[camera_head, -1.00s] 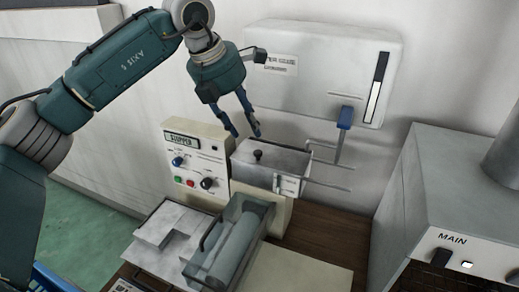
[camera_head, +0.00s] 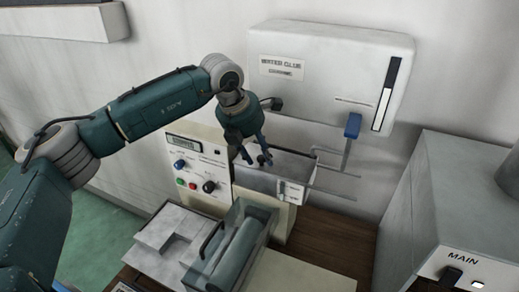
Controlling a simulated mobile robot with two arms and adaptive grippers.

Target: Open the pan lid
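The pan is a grey metal box (camera_head: 262,183) beside the control panel, under the wall unit. Its flat grey lid (camera_head: 290,164) lies on top. My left gripper (camera_head: 257,159) points down over the lid, with its two blue fingers apart at the lid's small dark knob. The fingers mostly hide the knob, and I cannot tell whether they touch it. My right gripper is not in view.
The control panel (camera_head: 193,165) with knobs and buttons stands just left of the pan. A white wall unit (camera_head: 330,70) with a blue-handled tap (camera_head: 352,127) hangs behind. A glass-sided tray (camera_head: 235,245) is in front. A grey MAIN cabinet (camera_head: 455,200) stands at right.

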